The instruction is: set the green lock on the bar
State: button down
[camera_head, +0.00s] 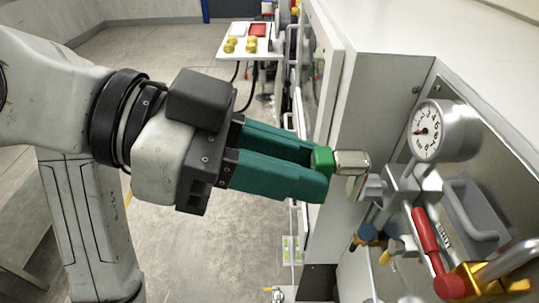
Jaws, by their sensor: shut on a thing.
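The green lock (322,159) is a small padlock with a green end and a pale metal part (351,160) reaching to the right. My gripper (318,172) has teal fingers and is shut on the lock's green end. The metal part is close to a grey metal fitting (373,187) on the machine's panel. I cannot tell whether they touch. I cannot make out for certain which part is the bar.
A round pressure gauge (430,132) stands to the right, above a red handle (427,232) and a yellow valve part (487,282). A grey pull handle (472,212) is on the panel. A white shelf (232,50) with yellow knobs stands behind. Open floor lies left of the cabinet.

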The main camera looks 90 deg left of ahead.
jog(key=w+d+p, duration=0.1)
jog(key=w, duration=1.2)
dwell(1.3)
jog(key=shift+w, duration=0.15)
jog(key=shift+f+b, duration=1.9)
jog(key=shift+f, duration=0.4)
jog(key=c, duration=0.9)
grip_release()
jog(key=b+v, duration=0.2)
jog(key=v, duration=0.8)
jog(key=shift+s+r, duration=0.15)
jog(key=shift+s, duration=0.25)
